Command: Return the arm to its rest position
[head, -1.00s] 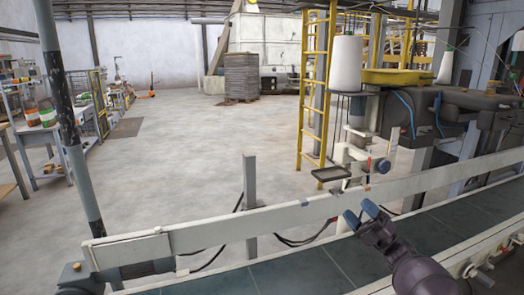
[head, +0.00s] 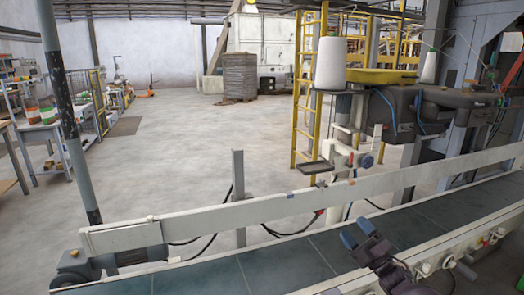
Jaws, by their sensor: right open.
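My right gripper (head: 358,234) shows at the lower right of the head view, over the dark belt of the conveyor. Its two blue-tipped fingers stand apart with nothing between them. The dark purple arm behind it runs down to the bottom edge. My left gripper is out of view.
The conveyor belt (head: 286,265) crosses the front, with a cream side rail (head: 260,212) behind it. A sewing machine head (head: 340,160) with a white thread cone (head: 330,63) stands beyond the rail. A yellow ladder (head: 307,90) is behind. The belt at left is clear.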

